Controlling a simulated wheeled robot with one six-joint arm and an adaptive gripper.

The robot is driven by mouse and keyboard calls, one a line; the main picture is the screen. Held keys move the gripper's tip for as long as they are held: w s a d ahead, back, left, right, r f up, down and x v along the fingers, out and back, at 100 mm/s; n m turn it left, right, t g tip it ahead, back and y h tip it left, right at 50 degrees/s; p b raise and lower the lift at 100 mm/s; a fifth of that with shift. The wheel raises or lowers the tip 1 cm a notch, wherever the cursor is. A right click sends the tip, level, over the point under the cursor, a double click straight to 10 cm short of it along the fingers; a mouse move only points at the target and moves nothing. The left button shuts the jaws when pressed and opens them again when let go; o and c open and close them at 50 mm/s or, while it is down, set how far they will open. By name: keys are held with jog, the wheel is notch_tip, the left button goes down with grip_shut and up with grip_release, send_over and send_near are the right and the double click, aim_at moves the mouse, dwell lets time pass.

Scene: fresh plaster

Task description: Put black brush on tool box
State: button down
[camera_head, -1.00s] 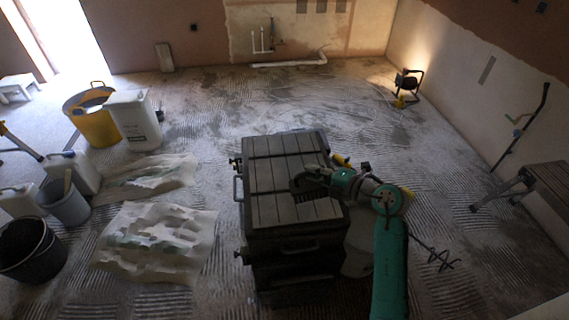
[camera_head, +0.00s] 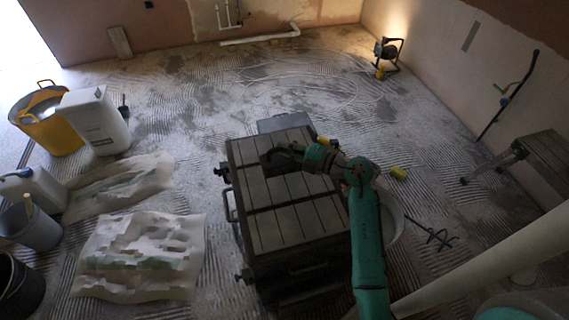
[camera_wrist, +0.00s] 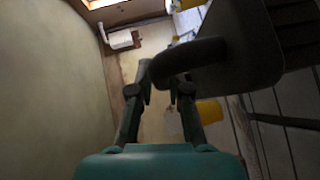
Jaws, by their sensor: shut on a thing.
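The tool box (camera_head: 283,225) is a large dark box with a slatted lid, in the middle of the head view. Its lid also shows at the right of the wrist view (camera_wrist: 278,140). My gripper (camera_head: 290,153) is over the far part of the lid. In the wrist view my gripper (camera_wrist: 165,78) is shut on the black brush (camera_wrist: 240,45), whose rounded dark end lies across the fingertips. In the head view the brush (camera_head: 270,160) is a small dark shape at the gripper's tip. I cannot tell whether it touches the lid.
A grey flat case (camera_head: 285,122) stands behind the tool box. A pale bucket (camera_head: 392,218) is to its right, partly behind my arm. Crumpled sheets (camera_head: 140,255), a yellow tub (camera_head: 48,125) and a white canister (camera_head: 95,122) are on the left. The floor beyond is mostly clear.

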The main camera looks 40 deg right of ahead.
aim_at(287, 162)
jog(key=shift+f, duration=3.1)
jog(key=shift+f, duration=0.1)
jog(key=c, duration=1.1)
grip_release()
jog(key=v, duration=1.2)
